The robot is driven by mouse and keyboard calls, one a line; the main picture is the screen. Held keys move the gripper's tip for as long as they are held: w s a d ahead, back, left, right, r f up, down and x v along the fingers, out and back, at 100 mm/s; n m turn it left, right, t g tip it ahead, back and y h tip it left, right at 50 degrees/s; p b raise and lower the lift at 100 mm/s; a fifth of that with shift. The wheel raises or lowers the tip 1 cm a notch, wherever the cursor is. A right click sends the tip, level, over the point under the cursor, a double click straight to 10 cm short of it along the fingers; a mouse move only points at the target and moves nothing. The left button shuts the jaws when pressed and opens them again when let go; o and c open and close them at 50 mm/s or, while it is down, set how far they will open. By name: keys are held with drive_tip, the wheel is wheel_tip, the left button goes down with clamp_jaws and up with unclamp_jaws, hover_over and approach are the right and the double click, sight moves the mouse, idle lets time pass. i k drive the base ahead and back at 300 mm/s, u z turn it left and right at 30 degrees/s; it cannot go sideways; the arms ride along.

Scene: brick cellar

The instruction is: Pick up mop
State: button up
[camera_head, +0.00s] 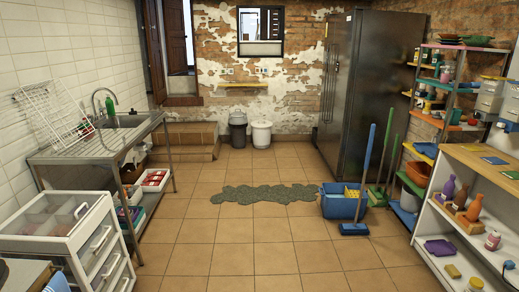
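A long blue-handled tool (367,166), which looks like the mop, stands nearly upright on the right side of the floor. Its flat blue head (353,229) rests on the tiles in front of a blue bucket (340,206). The handle passes in front of the bucket and leans slightly right at the top. I cannot tell whether it touches the bucket. Green-handled tools (391,160) stand just right of it, with a green head near the floor. My gripper is not in view.
Open tiled floor (230,255) lies in the middle, with a grey-green mat (264,194). A dark metal cabinet (390,75) stands behind the mop. A white shelf unit (450,265) is at right. A sink table (95,150) and white drawers (75,222) are at left.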

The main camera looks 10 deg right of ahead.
sight(355, 229)
drive_tip(key=z, duration=0.05)
drive_tip(key=i, duration=2.35)
drive_tip(key=z, duration=0.4)
drive_tip(key=i, duration=1.65)
drive_tip(key=z, duration=0.2)
